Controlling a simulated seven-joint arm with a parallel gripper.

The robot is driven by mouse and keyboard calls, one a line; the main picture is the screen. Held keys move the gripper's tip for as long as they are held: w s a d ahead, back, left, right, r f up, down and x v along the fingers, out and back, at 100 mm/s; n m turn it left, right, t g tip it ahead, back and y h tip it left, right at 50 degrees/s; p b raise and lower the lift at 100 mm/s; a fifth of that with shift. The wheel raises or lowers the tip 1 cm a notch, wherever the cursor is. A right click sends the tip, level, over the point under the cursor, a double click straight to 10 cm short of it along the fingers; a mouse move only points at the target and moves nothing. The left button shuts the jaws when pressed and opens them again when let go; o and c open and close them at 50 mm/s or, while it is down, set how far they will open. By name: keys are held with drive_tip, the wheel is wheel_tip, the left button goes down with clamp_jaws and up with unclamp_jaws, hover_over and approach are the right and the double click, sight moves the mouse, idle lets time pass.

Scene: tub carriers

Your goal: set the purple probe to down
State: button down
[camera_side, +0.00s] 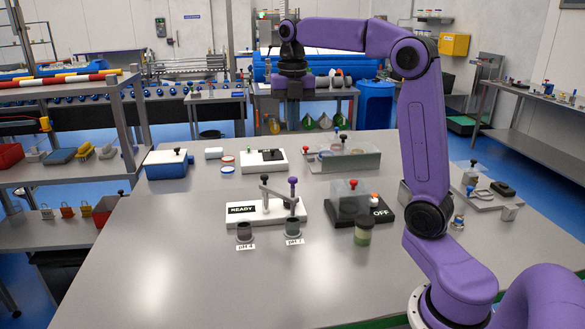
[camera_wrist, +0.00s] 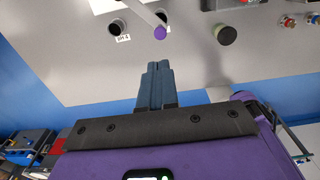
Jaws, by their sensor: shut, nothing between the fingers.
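The purple probe (camera_side: 293,186) has a purple knob on top. It is at the end of a grey bar on a white stand (camera_side: 245,212) marked READY, above the right-hand of two small dark cups (camera_side: 294,228). I cannot tell how far its lower end reaches into the cup. The purple knob also shows in the wrist view (camera_wrist: 159,33), beyond my fingertips. My gripper (camera_side: 293,122) hangs high above the table, behind and well above the probe, not touching it. In the wrist view its fingers (camera_wrist: 158,66) are together and empty.
The left cup (camera_side: 244,232) stands beside the probe's cup. A black box marked OFF (camera_side: 380,212) and a jar (camera_side: 363,231) stand to the right. Behind are a grey case (camera_side: 345,157) and a white box (camera_side: 262,161). The table's front left is clear.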

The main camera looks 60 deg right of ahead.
sight(293, 179)
wheel_tip(293, 179, down, 13)
drive_tip(key=shift+r, duration=0.1)
idle(0.3)
drive_tip(key=shift+s+f, duration=0.1)
drive_tip(key=shift+f, duration=2.15)
